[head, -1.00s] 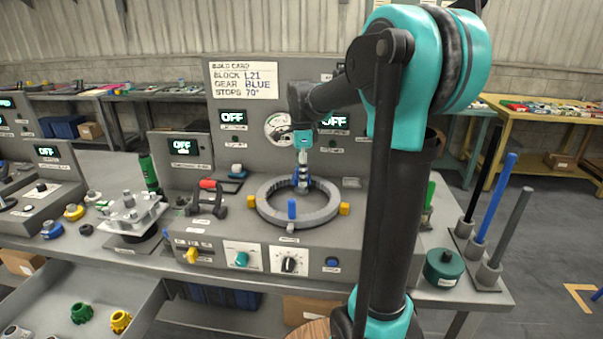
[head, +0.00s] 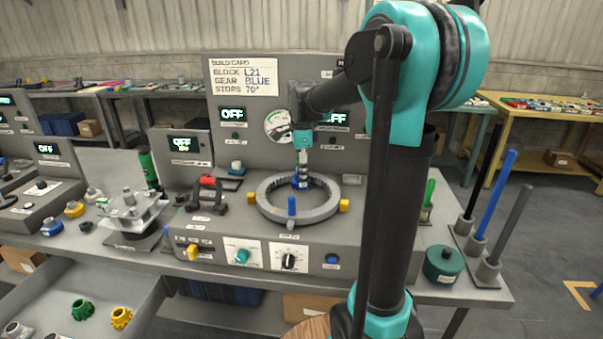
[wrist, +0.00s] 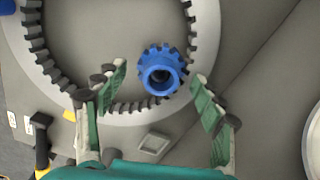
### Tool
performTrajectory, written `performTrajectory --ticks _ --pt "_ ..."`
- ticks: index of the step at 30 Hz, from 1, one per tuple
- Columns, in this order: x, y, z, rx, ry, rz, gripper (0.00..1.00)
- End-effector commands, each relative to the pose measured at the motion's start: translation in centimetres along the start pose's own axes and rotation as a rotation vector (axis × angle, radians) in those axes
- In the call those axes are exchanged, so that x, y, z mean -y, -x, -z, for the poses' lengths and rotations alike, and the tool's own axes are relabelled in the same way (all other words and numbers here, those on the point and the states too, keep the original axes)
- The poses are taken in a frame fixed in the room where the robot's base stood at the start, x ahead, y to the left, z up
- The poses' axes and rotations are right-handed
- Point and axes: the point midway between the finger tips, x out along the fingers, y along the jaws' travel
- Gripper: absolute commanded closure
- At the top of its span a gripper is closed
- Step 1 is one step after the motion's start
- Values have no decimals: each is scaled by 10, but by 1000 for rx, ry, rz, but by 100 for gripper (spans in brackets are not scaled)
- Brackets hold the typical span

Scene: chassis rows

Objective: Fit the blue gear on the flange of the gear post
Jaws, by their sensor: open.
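The blue gear (wrist: 160,72) shows in the wrist view with its toothed rim and a round hub with a dark bore facing me. My gripper (wrist: 160,88) is open, with one finger on each side of the gear and visible gaps to it. In the head view my gripper (head: 302,170) points down over the toothed grey ring (head: 267,207), and blue of the gear shows around its fingertips. The gear post and its flange are not clearly visible. I cannot tell whether the gear is seated on it.
A green round container (head: 443,265) and upright rods are at the right. The build card (head: 243,75) reads gear BLUE.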

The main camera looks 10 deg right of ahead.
Motion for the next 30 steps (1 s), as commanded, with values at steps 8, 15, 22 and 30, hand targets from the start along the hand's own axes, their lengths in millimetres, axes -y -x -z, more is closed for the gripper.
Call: performTrajectory --ticks 8,15,22,30 --pt "0 5 0 0 0 0 31" --pt "0 43 0 0 0 0 31" --pt "0 88 0 0 0 0 31" --pt "0 117 0 0 0 0 31"
